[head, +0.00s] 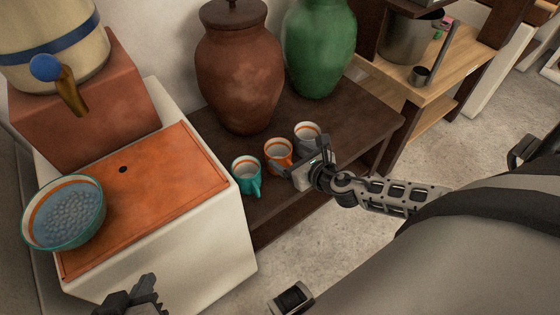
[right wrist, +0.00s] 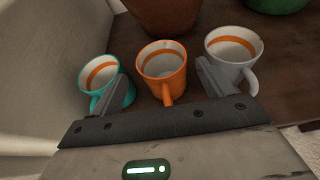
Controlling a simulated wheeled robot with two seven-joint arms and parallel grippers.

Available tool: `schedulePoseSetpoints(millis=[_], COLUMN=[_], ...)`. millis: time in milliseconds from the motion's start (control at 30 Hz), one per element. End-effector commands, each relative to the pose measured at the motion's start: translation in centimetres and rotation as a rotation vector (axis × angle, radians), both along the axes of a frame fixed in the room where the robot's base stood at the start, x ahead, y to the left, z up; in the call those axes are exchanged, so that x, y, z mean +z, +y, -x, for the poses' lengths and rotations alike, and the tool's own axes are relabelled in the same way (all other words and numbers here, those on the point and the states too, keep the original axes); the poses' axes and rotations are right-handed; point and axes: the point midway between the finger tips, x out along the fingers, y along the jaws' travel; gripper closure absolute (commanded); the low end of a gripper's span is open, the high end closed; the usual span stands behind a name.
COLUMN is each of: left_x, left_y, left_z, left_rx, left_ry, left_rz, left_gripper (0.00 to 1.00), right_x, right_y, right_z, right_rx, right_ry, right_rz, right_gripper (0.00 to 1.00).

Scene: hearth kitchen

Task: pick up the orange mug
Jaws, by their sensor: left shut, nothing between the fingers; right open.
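The orange mug (head: 279,157) stands upright on a dark wooden bench (head: 235,129), between a teal mug (head: 247,176) on its left and a grey-white mug (head: 307,134) on its right. In the right wrist view the orange mug (right wrist: 162,69) is centred, its handle pointing towards my right gripper (right wrist: 165,90). That gripper is open, one finger near the teal mug (right wrist: 103,84) and the other near the grey-white mug (right wrist: 233,55). The orange handle lies between the fingers, not gripped. My left gripper (head: 130,298) is shut and empty at the bottom left of the head view.
A brown jar (head: 239,75) and a green jar (head: 320,45) stand behind the mugs. A white counter with an orange top (head: 150,185) rises left of the bench and carries a bowl (head: 64,213). Open floor (head: 300,240) lies in front.

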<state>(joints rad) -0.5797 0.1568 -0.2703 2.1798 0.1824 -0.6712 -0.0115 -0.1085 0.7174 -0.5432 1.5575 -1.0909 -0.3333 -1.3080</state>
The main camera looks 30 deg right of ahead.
Motion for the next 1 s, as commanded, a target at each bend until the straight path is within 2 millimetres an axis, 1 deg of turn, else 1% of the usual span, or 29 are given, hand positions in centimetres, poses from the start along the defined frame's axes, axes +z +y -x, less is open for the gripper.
schedulePoseSetpoints(millis=[167, 367, 500, 600, 733, 767, 800, 867, 900, 1000], left_x=[-0.6, -2.4, -1.8, -1.2, -1.0, -0.9, -0.9, -1.0, -1.0, -1.1], left_y=[-0.1, -0.4, -0.5, -0.5, -0.6, -0.6, -0.6, -0.6, -0.6, -0.6], left_z=[0.0, 0.1, -0.5, -0.7, -0.7, -0.7, -0.7, -0.6, -0.6, -0.5], left_rx=[-0.004, -0.016, -0.017, -0.017, -0.017, -0.017, -0.018, -0.018, -0.018, -0.018], left_ry=[0.007, 0.039, 0.008, -0.011, -0.018, -0.018, -0.018, -0.017, -0.016, -0.014], left_rz=[0.001, 0.003, 0.007, 0.011, 0.014, 0.014, 0.014, 0.014, 0.014, 0.014], left_gripper=[1.0, 1.0, 1.0, 1.0, 1.0, 1.0, 1.0, 1.0, 1.0, 1.0], right_x=[-0.6, -2.0, -2.5, -2.5, -2.4, -2.4, -2.4, -2.4, -2.4, -2.4], right_y=[0.1, 0.2, 0.3, 0.3, 0.3, 0.3, 0.3, 0.3, 0.3, 0.3], right_z=[-1.1, -3.9, -5.0, -5.2, -5.1, -5.1, -5.1, -5.1, -5.1, -5.2], right_rx=[-0.001, -0.002, -0.001, -0.001, -0.001, -0.001, -0.001, -0.001, -0.001, -0.001], right_ry=[-0.001, -0.002, 0.0, 0.0, 0.001, 0.001, 0.001, 0.001, 0.001, 0.0], right_rz=[-0.003, -0.003, -0.003, -0.002, -0.002, -0.002, -0.002, -0.002, -0.002, -0.002], right_gripper=[0.2, 0.2, 0.2, 0.2, 0.2, 0.23, 0.34, 0.51, 0.57, 0.57])
